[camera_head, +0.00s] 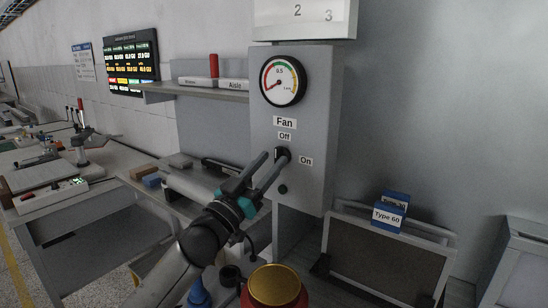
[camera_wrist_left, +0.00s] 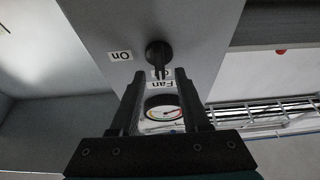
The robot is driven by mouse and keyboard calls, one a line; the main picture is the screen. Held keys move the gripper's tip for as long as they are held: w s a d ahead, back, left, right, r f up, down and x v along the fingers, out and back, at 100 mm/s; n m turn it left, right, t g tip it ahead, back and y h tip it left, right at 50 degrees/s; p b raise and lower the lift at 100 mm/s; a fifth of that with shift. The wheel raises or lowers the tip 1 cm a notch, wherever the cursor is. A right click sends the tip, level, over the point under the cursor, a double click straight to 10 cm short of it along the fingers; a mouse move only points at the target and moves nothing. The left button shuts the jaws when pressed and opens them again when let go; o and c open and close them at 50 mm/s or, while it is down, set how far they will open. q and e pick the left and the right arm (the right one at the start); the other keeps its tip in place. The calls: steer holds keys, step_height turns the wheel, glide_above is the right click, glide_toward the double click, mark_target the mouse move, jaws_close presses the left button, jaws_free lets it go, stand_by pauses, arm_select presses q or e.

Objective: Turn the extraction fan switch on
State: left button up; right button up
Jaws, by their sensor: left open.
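The fan switch is a black rotary knob (camera_head: 282,155) on the front of a grey control box (camera_head: 318,120), between an "Off" label (camera_head: 285,136) above and an "On" label (camera_head: 306,161) to its right. In the left wrist view, upside down, the knob (camera_wrist_left: 158,52) has its handle toward the "Off" label, which is partly hidden. My left gripper (camera_head: 275,156) is open, with its fingertips at the knob in the head view. In the left wrist view its fingers (camera_wrist_left: 160,73) stand apart, either side of the knob's handle line; contact cannot be told. My right gripper is not in view.
A round gauge (camera_head: 283,80) sits above the "Fan" label (camera_head: 285,122). A small dark button (camera_head: 283,189) is below the knob. A shelf (camera_head: 205,88) adjoins the box on the left. Blue "Type 60" boxes (camera_head: 389,215) stand to the lower right, and a gold-topped red container (camera_head: 275,284) is below.

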arm_select(q)
steer(key=shift+x, duration=1.15)
jaws_close()
